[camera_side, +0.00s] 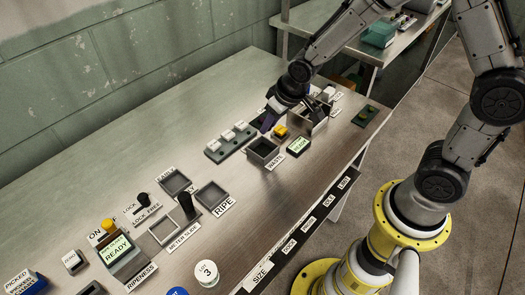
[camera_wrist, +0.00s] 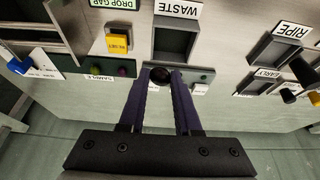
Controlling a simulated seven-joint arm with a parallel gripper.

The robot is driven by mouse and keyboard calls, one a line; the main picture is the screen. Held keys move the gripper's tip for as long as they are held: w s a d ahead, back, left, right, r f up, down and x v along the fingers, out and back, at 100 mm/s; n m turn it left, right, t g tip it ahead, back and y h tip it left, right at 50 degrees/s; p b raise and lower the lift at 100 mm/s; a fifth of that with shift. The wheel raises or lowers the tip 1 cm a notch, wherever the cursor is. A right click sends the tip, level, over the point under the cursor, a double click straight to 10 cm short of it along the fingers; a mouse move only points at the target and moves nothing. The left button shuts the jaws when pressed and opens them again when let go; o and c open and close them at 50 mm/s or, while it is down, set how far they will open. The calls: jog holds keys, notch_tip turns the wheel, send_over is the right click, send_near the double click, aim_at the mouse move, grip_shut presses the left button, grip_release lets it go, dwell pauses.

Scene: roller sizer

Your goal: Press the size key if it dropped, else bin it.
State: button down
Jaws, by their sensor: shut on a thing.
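My gripper (camera_side: 268,122) has purple fingers and is shut on a small dark round fruit (camera_wrist: 160,75), seen between the fingertips in the wrist view. The fruit is hard to make out in the side view. The gripper is above the table, behind the open grey waste bin (camera_side: 264,151), which also shows ahead of the fingertips in the wrist view (camera_wrist: 177,42). A green key panel (camera_side: 228,145) with several white keys is left of the bin. The fingers partly cover a green panel (camera_wrist: 205,75) in the wrist view.
A yellow reset button (camera_side: 280,131) and a lit green display (camera_side: 299,145) stand right of the bin. A grey metal box (camera_side: 313,125) is behind them. EARLY and RIPE trays (camera_side: 211,196), levers and a READY display (camera_side: 118,249) fill the table's left part.

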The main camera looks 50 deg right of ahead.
jog(key=shift+f, duration=0.1)
jog(key=c, duration=0.5)
grip_release()
jog(key=v, duration=1.4)
jog(key=shift+s+f, duration=0.1)
jog(key=shift+d, duration=0.1)
